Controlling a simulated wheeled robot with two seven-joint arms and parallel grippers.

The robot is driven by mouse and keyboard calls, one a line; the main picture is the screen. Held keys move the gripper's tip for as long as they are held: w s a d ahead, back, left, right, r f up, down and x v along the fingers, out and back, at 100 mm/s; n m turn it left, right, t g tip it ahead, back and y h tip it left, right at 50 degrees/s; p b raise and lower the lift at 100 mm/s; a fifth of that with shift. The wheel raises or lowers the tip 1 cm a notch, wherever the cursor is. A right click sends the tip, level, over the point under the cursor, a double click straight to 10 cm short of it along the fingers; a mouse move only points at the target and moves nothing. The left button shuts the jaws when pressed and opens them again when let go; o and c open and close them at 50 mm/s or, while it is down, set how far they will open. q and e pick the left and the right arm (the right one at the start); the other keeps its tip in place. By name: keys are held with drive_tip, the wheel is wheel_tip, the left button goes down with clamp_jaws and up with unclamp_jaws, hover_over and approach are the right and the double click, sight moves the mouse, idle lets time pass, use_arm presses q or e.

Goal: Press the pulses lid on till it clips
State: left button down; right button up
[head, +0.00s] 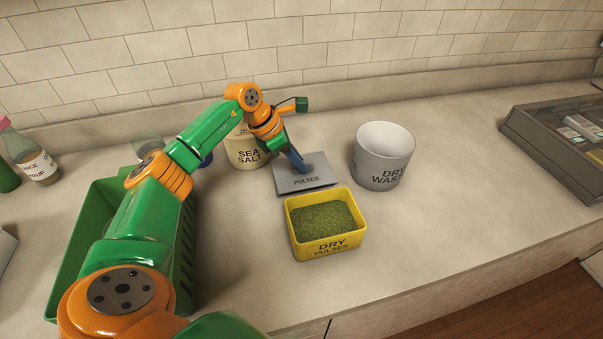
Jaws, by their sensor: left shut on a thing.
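The grey pulses lid (318,182), marked PULSES, is behind the yellow dry pulses tub (328,247). The tub is open at the top and full of green pulses. My left gripper (298,165) is shut on the lid near its middle. I cannot tell whether the lid rests on the counter or hangs just above it. The lid is apart from the tub's rim or only overlaps its back edge in the picture. My right gripper is not in view.
A sea salt tub (243,152) stands behind my left gripper. A white dry waste bin (384,156) stands right of the lid. A green crate (85,225) is at left, partly behind my arm. A bottle (38,163) and a grey case (560,140) stand further out. The counter right of the tub is clear.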

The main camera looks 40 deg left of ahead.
use_arm(q)
wheel_tip(320, 180, up, 7)
drive_tip(key=p, duration=0.5)
drive_tip(key=shift+p, duration=0.35)
drive_tip(key=shift+f, duration=0.2)
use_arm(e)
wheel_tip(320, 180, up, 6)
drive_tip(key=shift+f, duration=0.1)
